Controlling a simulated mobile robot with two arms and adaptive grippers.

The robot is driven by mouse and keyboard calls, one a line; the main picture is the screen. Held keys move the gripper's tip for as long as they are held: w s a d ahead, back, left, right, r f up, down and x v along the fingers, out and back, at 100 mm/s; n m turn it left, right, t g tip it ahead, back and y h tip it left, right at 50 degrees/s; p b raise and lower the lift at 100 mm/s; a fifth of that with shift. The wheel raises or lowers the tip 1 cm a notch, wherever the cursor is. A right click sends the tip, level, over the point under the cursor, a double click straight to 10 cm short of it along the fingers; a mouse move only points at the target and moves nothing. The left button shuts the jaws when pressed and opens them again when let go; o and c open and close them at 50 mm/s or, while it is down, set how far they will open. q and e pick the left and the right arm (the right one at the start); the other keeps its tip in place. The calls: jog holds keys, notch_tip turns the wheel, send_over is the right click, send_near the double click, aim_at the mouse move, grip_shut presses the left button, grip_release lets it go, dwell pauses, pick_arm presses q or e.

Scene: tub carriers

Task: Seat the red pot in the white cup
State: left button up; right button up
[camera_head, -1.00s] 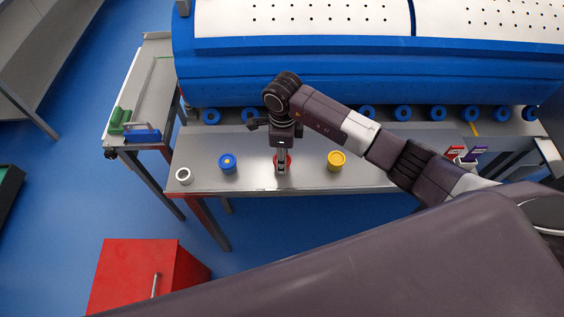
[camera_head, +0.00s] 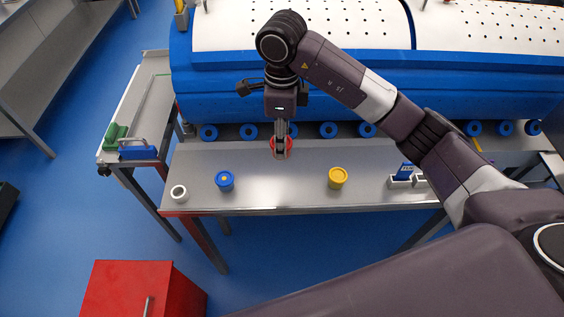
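The red pot (camera_head: 277,153) is in my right gripper (camera_head: 281,138), whose fingers point down and are shut on it. They partly hide the pot. It appears to be held above the metal table, toward its back. The white cup (camera_head: 179,198) stands upright on the table's front left corner, with a dark opening on top. It is apart from the gripper, to the left and nearer the front edge. My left gripper is not in view.
A blue pot (camera_head: 225,182) stands just right of the cup. A yellow pot (camera_head: 338,179) stands farther right. Small blue and white items (camera_head: 401,178) sit near my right arm. A blue machine (camera_head: 340,85) borders the table's back. The table's middle front is clear.

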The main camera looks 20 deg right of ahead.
notch_tip(320, 180, up, 5)
jog(key=shift+s, duration=0.1)
